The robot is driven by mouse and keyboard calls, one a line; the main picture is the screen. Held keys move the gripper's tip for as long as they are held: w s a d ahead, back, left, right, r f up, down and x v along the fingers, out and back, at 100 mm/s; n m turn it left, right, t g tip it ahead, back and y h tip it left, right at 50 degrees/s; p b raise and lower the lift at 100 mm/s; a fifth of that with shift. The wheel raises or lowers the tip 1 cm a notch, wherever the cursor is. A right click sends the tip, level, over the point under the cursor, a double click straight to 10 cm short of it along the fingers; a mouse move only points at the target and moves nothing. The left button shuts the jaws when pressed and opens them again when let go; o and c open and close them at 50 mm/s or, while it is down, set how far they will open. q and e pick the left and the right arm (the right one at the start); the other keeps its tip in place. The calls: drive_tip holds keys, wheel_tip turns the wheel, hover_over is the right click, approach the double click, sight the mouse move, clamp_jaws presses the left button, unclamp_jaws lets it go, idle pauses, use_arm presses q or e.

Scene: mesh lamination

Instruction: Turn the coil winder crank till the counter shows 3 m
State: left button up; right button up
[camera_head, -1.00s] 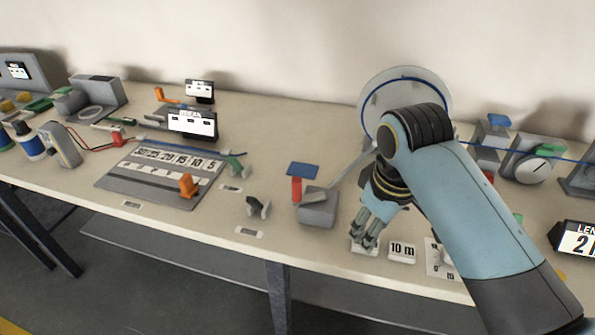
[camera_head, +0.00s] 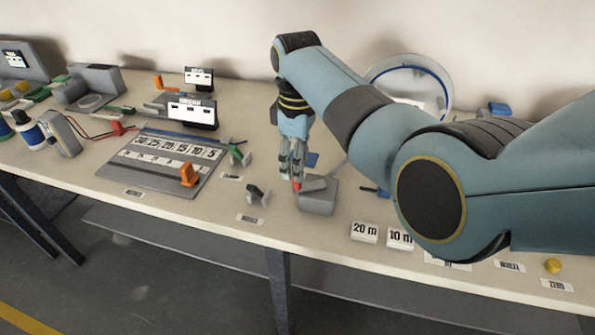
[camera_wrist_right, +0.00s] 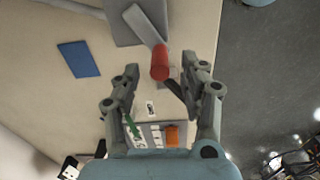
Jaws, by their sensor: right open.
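The red crank handle (camera_head: 297,186) stands at the left side of the grey crank block (camera_head: 318,203), on a light grey crank arm; it also shows as a red cylinder in the right wrist view (camera_wrist_right: 160,66). My right gripper (camera_head: 291,176) points down over the handle. In the wrist view its open fingers (camera_wrist_right: 161,74) lie either side of the handle, with gaps showing. The winder's white disc (camera_head: 420,85) with a blue line stands behind my arm, partly covered. The length counter is hidden now. My left gripper is out of view.
White blocks marked 20 m (camera_head: 364,232) and 10 m (camera_head: 399,238) lie right of the crank block. A small black clip (camera_head: 257,194) is to its left. A blue plate (camera_wrist_right: 78,59) lies near the handle. A numbered grey board (camera_head: 160,180) is farther left.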

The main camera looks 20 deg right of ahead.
sight(298, 187)
drive_tip(key=shift+f, duration=1.6)
drive_tip(key=shift+c, duration=0.4)
clamp_jaws()
